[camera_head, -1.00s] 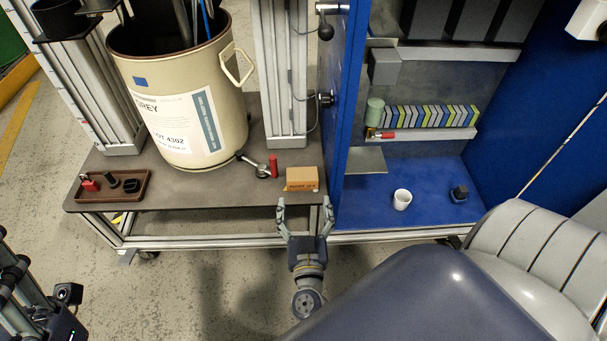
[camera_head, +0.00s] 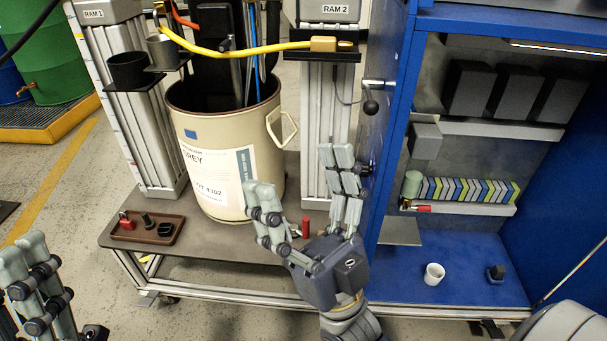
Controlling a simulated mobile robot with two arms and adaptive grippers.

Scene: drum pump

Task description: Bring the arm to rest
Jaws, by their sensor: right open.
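My right gripper (camera_head: 303,178) is open and empty, with its fingers pointing up, in front of the drum pump stand. It covers part of the stand's shelf. The cream drum (camera_head: 208,150) stands upright on the shelf, behind and left of my right gripper. A red cylinder (camera_head: 306,226) stands on the shelf just behind the right gripper's palm.
A brown tray (camera_head: 172,237) with small parts lies at the shelf's left. Two upright rams (camera_head: 325,110) flank the drum. The blue cabinet (camera_head: 392,130) is close right of my right gripper; a white cup (camera_head: 433,274) stands in it. Open floor lies in front.

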